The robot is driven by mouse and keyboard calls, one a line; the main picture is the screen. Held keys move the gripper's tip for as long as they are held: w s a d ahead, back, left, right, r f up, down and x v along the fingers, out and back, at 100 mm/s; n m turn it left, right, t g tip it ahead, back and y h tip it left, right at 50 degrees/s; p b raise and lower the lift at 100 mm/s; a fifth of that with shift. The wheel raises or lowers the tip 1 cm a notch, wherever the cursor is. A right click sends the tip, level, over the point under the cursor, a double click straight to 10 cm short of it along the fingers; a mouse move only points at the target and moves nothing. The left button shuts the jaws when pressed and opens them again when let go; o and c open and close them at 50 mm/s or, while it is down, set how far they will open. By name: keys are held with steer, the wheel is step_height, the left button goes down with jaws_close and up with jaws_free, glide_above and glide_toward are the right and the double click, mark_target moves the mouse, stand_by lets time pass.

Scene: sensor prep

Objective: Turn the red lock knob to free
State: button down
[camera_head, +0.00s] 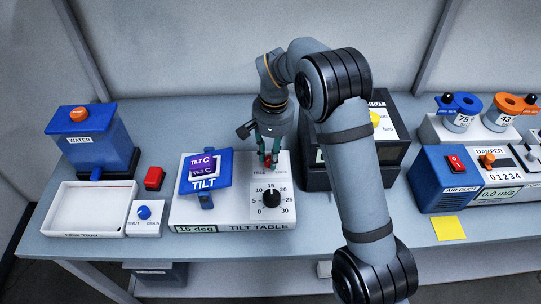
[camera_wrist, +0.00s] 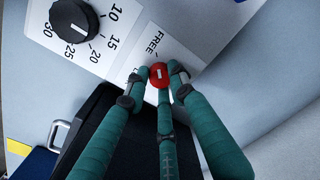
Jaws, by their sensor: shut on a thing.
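The red lock knob (camera_wrist: 159,82) shows in the wrist view with a short white mark on its top. It also shows small and partly covered in the head view (camera_head: 268,163), at the back right of the tilt table (camera_head: 230,212). My gripper (camera_wrist: 161,72) has green fingers closed around the knob's sides; in the head view my gripper (camera_head: 266,150) points down onto it. FREE is printed beside the knob, and the LOCK label is mostly hidden by a finger in the wrist view. I cannot tell which label the mark points to.
A black dial (camera_head: 271,197) sits just in front of the knob. A blue tilt plate (camera_head: 205,180) with a purple block stands to the left. A dark box (camera_head: 316,170) stands close on the right.

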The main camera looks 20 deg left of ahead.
steer(key=c, duration=1.5)
jaws_free()
steer(key=shift+o, duration=0.2)
step_height(320, 180, up, 12)
steer(key=shift+d, duration=0.25)
steer(key=f, duration=1.2)
steer(key=shift+a, duration=0.25)
